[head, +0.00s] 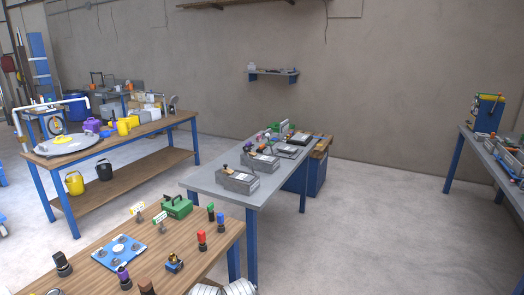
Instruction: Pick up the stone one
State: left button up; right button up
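I cannot tell for sure which thing is the stone one. On the grey-topped table (215,184) in the middle stand grey block-shaped items. The nearest grey block (238,181) has a dark knob or lever at its left end. A second grey block (262,162) sits behind it, and a darker item (288,150) lies farther back. Their material is too small to make out.
A near wooden table (190,248) holds a green case (177,207), a blue plate (120,251) and several small knobbed items. A wooden workbench (150,128) stands at left, another table (508,178) at right. Open concrete floor (365,225) lies between the middle and right tables.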

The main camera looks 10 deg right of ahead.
aim_at(262, 148)
jog(key=i+l+z, duration=0.7)
jog(key=i, duration=0.15)
jog(key=i+l+z, duration=0.1)
jog(key=i+z, duration=0.6)
jog(key=i, duration=0.25)
jog(key=i+l+u, duration=0.15)
jog(key=i, duration=1.6)
jog(key=i+l+u, duration=0.1)
jog(key=i+u, duration=0.15)
jog(key=i, duration=1.1)
jog(key=i+u, duration=0.35)
jog(key=u, duration=0.15)
jog(key=i+l+u, duration=0.15)
jog(key=i+u, duration=0.2)
jog(key=u, duration=0.15)
jog(key=i+u, duration=0.15)
jog(key=u, duration=0.35)
jog(key=i+l+u, duration=0.1)
jog(key=u, duration=0.4)
jog(key=i+l+u, duration=0.15)
jog(key=u, duration=0.35)
jog(key=i+l+u, duration=0.1)
jog(key=u, duration=0.35)
jog(key=i+l+u, duration=0.15)
jog(key=u, duration=0.2)
jog(key=i+l+u, duration=0.1)
jog(key=l+u, duration=0.25)
jog(key=i+l+u, duration=0.1)
jog(key=u, duration=0.25)
